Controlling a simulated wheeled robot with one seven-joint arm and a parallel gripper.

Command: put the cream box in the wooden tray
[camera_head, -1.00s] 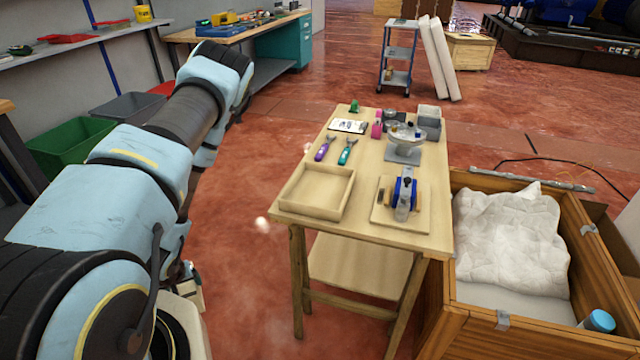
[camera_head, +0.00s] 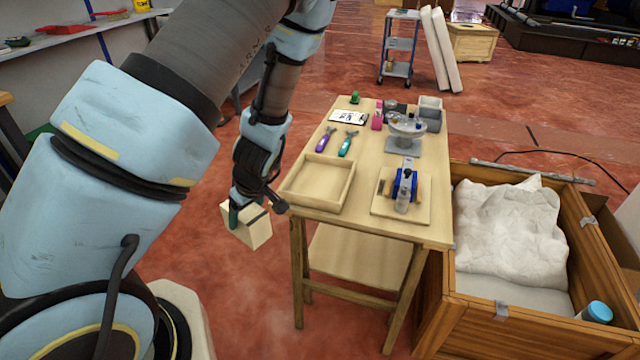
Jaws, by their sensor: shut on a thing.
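My gripper (camera_head: 240,213) is shut on the cream box (camera_head: 256,233), a pale block with a dark stripe near its top. It hangs over the red floor, just left of the table and a little apart from it in the picture. The fingers are partly hidden by the wrist and the box. The wooden tray (camera_head: 318,205) lies at the front left corner of the table top. It is shallow, square and empty, with a low rim.
The wooden table (camera_head: 432,215) also carries a blue clamp-like device (camera_head: 405,186) on a board, a grey stand with a bowl (camera_head: 405,133), and purple (camera_head: 325,140) and teal (camera_head: 347,144) tools. A wooden crate (camera_head: 470,310) with white padding stands at the right.

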